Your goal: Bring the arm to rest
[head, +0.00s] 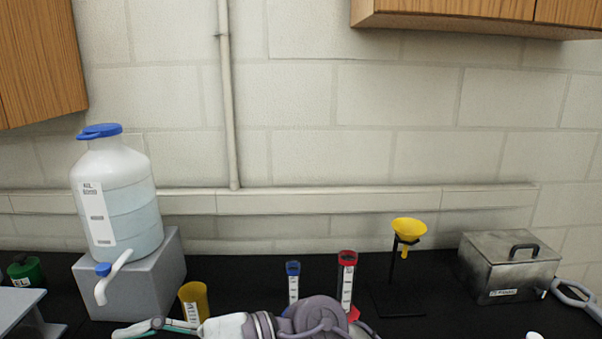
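One of my arms shows at the bottom edge, with a rounded purple-grey joint and a white link lying across the picture. A slim pale part with a teal strip, which looks like my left gripper (155,329), points left from it, low in front of the grey block. The bottom edge cuts it off, so I cannot tell whether its fingers are open or shut. I see nothing held in it. I cannot make out my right gripper.
A large carboy (118,185) stands on a grey block (150,280). A yellow cup (195,300), blue-topped cylinder (293,283), red-topped cylinder (347,282), funnel stand (396,270) and metal bath (508,268) stand on the black bench. A grey loop-shaped part (578,298) is at right.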

